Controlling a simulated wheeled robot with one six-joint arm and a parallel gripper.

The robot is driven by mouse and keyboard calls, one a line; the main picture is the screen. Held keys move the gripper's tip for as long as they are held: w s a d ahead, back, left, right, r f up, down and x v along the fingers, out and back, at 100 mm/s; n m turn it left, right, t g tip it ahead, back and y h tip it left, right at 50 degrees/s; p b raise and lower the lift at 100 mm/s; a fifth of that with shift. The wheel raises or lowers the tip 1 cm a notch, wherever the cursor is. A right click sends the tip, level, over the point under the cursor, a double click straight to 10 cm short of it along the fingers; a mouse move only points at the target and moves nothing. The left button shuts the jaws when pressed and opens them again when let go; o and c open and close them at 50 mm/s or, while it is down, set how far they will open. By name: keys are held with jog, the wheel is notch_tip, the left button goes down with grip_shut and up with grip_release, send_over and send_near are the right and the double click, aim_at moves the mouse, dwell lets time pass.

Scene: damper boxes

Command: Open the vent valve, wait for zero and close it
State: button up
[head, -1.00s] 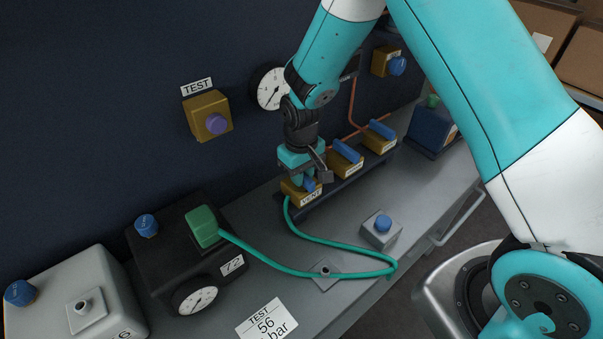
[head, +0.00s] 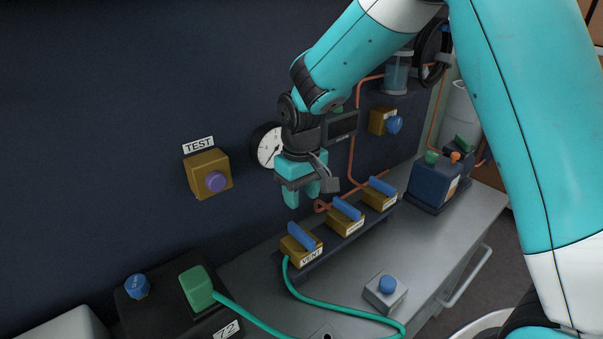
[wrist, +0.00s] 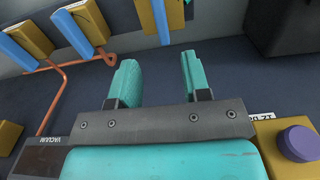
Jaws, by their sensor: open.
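The vent valve (head: 304,252) is a yellow block labelled VENT with a blue lever (head: 301,237), at the left end of a row of three. Its lever runs roughly parallel to the other two levers. My gripper (head: 303,198) is open and empty, above the vent valve and apart from it. In the wrist view my gripper (wrist: 157,82) shows nothing between its fingers, and the vent lever (wrist: 160,20) shows at the top. The round white wall gauge (head: 268,146) is partly hidden by my arm; its reading is too small to tell.
A yellow TEST box (head: 208,175) with a purple button is on the wall, left of my gripper. A green hose (head: 340,307) runs from the vent valve to a green connector (head: 197,288). A grey box with a blue button (head: 386,290) stands in front on the bench.

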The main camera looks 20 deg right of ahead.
notch_tip(320, 180, up, 6)
jog(key=shift+s, duration=0.1)
dwell(0.5)
jog(key=s+a+r+n+y, duration=0.1)
jog(key=s, duration=0.7)
jog(key=s+a+r+n+y, duration=0.1)
jog(key=s+a+r, duration=0.1)
jog(key=s, duration=0.6)
jog(key=s+a+r+n+y, duration=0.1)
jog(key=s+r+y, duration=0.1)
jog(key=s, duration=0.7)
jog(key=shift+a+r+n, duration=0.25)
jog(key=shift+a+n, duration=0.05)
